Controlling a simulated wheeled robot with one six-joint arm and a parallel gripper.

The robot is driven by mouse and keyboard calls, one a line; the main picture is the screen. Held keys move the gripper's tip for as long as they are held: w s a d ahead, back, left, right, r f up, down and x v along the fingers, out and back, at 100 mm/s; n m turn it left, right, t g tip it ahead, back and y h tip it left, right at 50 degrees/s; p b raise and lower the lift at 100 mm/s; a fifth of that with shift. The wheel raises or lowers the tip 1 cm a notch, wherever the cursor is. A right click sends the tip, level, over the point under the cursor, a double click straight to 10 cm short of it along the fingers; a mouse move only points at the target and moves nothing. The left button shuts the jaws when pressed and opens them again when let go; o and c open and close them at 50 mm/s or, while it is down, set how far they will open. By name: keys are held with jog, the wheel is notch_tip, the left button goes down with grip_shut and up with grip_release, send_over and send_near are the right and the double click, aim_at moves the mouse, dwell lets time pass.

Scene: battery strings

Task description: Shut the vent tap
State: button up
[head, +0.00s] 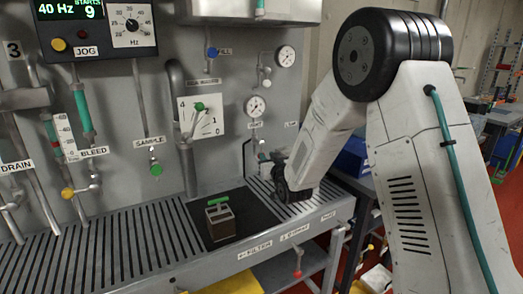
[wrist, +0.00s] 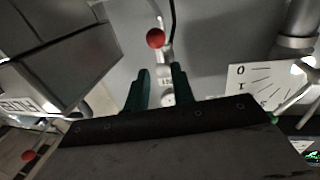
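In the wrist view, a tap with a round red knob (wrist: 155,38) stands on a pale stem against the grey panel. I take it for the vent tap, but no label on it is readable here. My gripper (wrist: 161,72) has its two dark green fingers apart, with an empty gap. The knob lies beyond the fingertips, and the stem shows in line with the gap. I cannot tell whether the fingers touch it. In the head view my gripper (head: 267,163) is low against the panel and mostly hides the tap's place.
A white dial plate (head: 200,116) is on the panel to the left of my gripper. A small block with a green T-handle (head: 217,204) stands on the dark mat of the slatted bench (head: 130,250). In the wrist view a grey box-like body (wrist: 70,60) is close at left.

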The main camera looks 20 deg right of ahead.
aim_at(262, 147)
jog(key=w, duration=0.7)
jog(key=shift+w+a, duration=0.25)
jog(key=shift+w, duration=0.05)
jog(key=shift+r, duration=0.1)
grip_shut()
